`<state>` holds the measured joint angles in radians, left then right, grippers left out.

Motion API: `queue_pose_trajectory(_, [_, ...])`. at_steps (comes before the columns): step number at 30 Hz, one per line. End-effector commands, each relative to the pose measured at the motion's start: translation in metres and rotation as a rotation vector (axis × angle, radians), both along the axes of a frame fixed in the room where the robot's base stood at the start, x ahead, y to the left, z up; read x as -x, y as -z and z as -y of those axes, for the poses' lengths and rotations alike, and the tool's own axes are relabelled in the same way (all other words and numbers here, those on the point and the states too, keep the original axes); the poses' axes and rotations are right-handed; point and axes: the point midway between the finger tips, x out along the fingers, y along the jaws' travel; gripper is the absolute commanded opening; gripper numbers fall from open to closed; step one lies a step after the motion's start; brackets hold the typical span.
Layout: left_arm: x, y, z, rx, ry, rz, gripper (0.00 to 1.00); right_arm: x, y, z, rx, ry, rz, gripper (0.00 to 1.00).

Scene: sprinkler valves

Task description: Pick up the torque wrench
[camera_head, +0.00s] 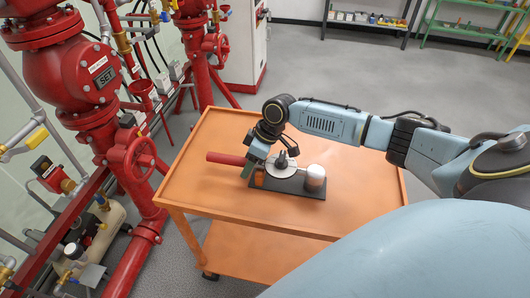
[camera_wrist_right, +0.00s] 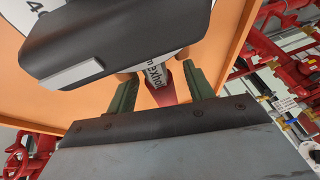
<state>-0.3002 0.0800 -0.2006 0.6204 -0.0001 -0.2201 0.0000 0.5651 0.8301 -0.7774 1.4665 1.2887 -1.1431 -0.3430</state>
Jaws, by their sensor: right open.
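The torque wrench's red handle (camera_head: 225,158) sticks out to the left of my right gripper (camera_head: 249,168) over the orange cart. The gripper and wrist hide the part of the wrench beside the handle. In the right wrist view, a red piece (camera_wrist_right: 163,94) shows between the two green fingers of my right gripper (camera_wrist_right: 159,76), with a lettered pale part just above it. The fingers stand apart, one on each side. I cannot tell whether either finger touches it. My left gripper is not in view.
Red valve pipework (camera_head: 132,165) stands close on the left. The cart's front and right top are clear.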

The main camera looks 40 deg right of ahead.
Motion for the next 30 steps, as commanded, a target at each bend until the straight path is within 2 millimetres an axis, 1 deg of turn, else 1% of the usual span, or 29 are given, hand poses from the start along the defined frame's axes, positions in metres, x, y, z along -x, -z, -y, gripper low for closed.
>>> queue_pose_trajectory(7, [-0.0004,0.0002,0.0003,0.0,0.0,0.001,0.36,-0.0008,0.0026,-0.0009,0.001,0.0,0.001,0.52])
queue_pose_trajectory(8, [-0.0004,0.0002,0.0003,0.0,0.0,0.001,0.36,-0.0008,0.0026,-0.0009,0.001,0.0,0.001,0.51])
queue_pose_trajectory(18, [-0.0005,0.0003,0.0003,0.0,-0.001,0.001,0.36,-0.0006,0.0024,-0.0009,0.001,0.0,0.001,0.06])
queue_pose_trajectory(20, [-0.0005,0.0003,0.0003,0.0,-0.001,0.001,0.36,-0.0006,0.0025,-0.0007,0.001,0.0,0.001,0.0])
queue_pose_trajectory(30, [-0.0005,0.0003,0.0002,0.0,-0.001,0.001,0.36,-0.0018,0.0005,-0.0008,-0.001,0.001,0.004,0.0])
